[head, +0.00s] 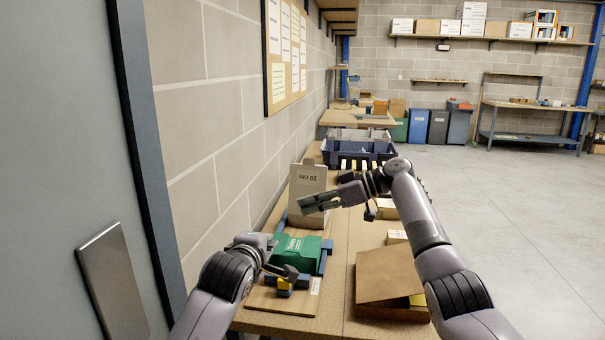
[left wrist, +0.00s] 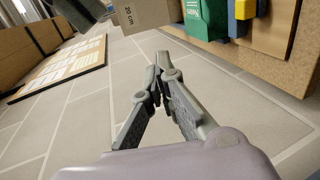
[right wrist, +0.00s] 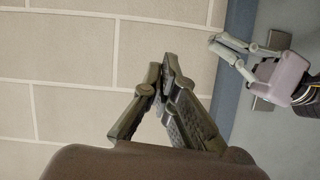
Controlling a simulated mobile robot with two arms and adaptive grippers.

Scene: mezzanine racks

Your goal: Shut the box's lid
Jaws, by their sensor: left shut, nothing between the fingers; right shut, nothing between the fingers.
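A brown box (head: 390,312) stands on the right part of the bench in the head view. Its brown lid (head: 390,272) lies over it at a slant, and a bit of yellow shows at the right side under its edge. My right gripper (head: 308,204) is shut and empty, above the bench to the upper left of the box; its fingers also show in the right wrist view (right wrist: 165,75). My left gripper (head: 268,241) is shut and empty at the bench's left side, near a green case and well apart from the box. Its fingers also show in the left wrist view (left wrist: 157,75).
A dark blue crate (head: 345,158) is farther back. The block wall runs along the left; open floor lies right.

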